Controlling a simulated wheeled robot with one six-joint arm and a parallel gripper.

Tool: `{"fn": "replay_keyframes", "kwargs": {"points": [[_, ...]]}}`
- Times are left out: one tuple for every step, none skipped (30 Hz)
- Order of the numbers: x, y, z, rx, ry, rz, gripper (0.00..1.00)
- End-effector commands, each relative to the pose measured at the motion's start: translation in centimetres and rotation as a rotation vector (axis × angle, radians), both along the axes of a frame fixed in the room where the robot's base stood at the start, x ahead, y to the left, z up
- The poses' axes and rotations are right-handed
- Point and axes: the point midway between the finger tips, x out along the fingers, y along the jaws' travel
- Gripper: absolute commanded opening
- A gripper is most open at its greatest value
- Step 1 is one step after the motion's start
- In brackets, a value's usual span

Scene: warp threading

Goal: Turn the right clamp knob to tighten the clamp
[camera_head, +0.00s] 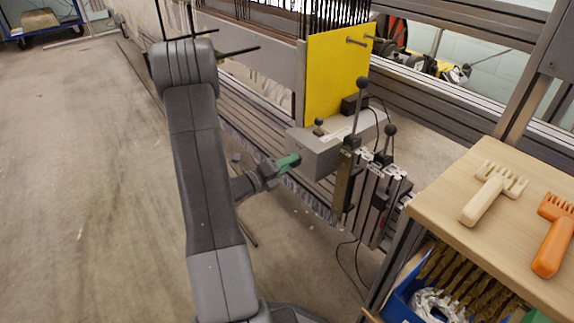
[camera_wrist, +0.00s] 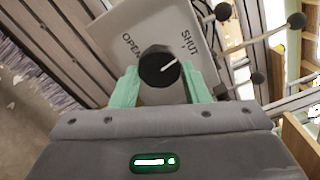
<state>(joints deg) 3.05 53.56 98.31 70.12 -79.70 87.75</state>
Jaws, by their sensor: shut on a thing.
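The clamp knob (camera_wrist: 158,66) is a black round knob with a white pointer line, on a light grey box (camera_wrist: 150,22) marked OPEN on the left and SHUT on the right. The pointer aims right and slightly up, toward the SHUT side. My gripper (camera_wrist: 162,76) has its two green fingers on either side of the knob, shut on it. In the head view my gripper (camera_head: 287,162) reaches the left face of the grey box (camera_head: 322,155), below a yellow panel (camera_head: 335,80). The knob itself is hidden there.
Black ball-ended levers (camera_head: 390,131) stand right of the box. A wooden table (camera_head: 500,235) at the right holds a cream comb tool (camera_head: 490,192) and an orange one (camera_head: 556,235). A blue bin (camera_head: 402,300) sits below.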

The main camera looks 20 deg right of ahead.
Motion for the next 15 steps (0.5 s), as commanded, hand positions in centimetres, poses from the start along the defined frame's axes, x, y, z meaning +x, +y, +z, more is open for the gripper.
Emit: {"fn": "replay_keyframes", "kwargs": {"points": [[-0.06, 0.01, -0.11, 0.011, -0.025, -0.001, 0.19], [-0.05, 0.01, -0.12, 0.016, -0.041, -0.001, 0.19], [-0.06, 0.01, -0.13, 0.023, -0.062, -0.001, 0.19], [-0.05, 0.02, -0.14, 0.028, -0.076, -0.001, 0.19], [-0.05, 0.01, -0.14, 0.033, -0.089, -0.001, 0.19], [-0.05, 0.01, -0.15, 0.039, -0.105, -0.001, 0.19], [-0.04, 0.02, -0.15, 0.042, -0.116, -0.001, 0.19], [-0.04, 0.02, -0.16, 0.045, -0.125, -0.001, 0.19], [-0.04, 0.02, -0.16, 0.05, -0.137, -0.001, 0.19], [-0.05, 0.02, -0.16, 0.052, -0.144, -0.001, 0.19], [-0.03, 0.02, -0.16, 0.054, -0.15, -0.001, 0.19], [-0.04, 0.02, -0.17, 0.057, -0.158, -0.001, 0.19], [-0.03, 0.02, -0.16, 0.059, -0.163, -0.001, 0.19], [-0.04, 0.02, -0.18, 0.06, -0.167, -0.001, 0.19], [-0.04, 0.02, -0.18, 0.061, -0.169, -0.001, 0.19]]}}
